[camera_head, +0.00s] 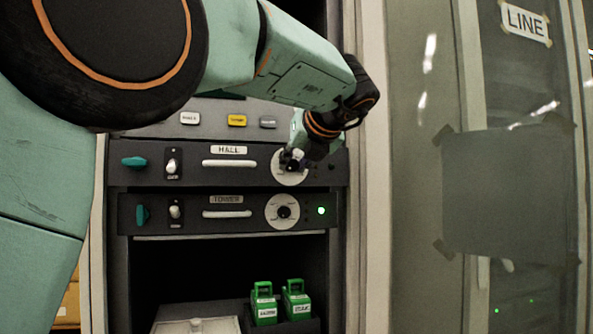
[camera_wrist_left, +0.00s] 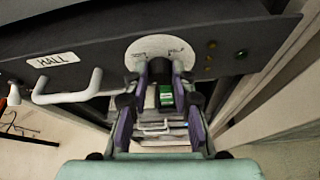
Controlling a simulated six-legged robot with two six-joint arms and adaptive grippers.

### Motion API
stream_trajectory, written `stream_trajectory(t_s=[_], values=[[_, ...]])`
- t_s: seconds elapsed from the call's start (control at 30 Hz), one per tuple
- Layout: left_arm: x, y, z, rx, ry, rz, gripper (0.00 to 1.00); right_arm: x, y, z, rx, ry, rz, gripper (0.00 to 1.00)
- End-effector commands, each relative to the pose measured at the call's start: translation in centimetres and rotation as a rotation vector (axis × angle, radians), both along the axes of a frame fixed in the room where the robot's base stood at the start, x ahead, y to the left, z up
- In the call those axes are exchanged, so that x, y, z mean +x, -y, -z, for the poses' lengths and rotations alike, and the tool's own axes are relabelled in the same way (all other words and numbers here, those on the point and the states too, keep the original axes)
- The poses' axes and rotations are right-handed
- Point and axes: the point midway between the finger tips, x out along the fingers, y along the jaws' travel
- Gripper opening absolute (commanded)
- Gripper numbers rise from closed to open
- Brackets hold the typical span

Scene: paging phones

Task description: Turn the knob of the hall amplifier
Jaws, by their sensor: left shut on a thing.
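The hall amplifier (camera_head: 204,175) is the upper dark unit in the rack, with a HALL label, a white handle and a white round dial plate (camera_head: 277,177) at its right. My left gripper (camera_head: 293,164) is at that dial, its fingers shut on the knob, which they mostly hide. In the left wrist view the two purple-sided fingers (camera_wrist_left: 160,75) reach the dial plate (camera_wrist_left: 150,42) from below. The HALL label (camera_wrist_left: 53,60) and handle (camera_wrist_left: 70,97) are left of them. My right gripper is not in view.
The tower amplifier (camera_head: 180,226) sits just below, with its own dial and a lit green lamp (camera_head: 321,210). Two green padlock-shaped blocks (camera_head: 264,306) stand on the lower shelf. A rack post (camera_head: 372,220) and a glass door are close on the right.

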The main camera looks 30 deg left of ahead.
Motion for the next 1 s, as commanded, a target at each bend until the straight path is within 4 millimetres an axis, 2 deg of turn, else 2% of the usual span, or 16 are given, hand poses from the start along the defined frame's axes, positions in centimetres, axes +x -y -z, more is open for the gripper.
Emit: stream_trajectory(t_s=[0.3, 0.87, 0.9, 1.0], values=[[-0.09, -0.09, 0.10, -0.083, 0.097, 0.000, 0.00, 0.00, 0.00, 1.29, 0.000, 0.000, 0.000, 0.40], [-0.11, -0.09, 0.00, -0.105, 0.121, 0.000, 0.00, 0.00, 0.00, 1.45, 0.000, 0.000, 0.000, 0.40], [-0.11, -0.09, 0.00, -0.105, 0.121, 0.000, 0.26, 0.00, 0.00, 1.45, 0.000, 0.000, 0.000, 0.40], [-0.11, -0.09, -0.01, -0.105, 0.121, 0.000, 0.34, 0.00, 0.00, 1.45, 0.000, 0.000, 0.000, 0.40]])
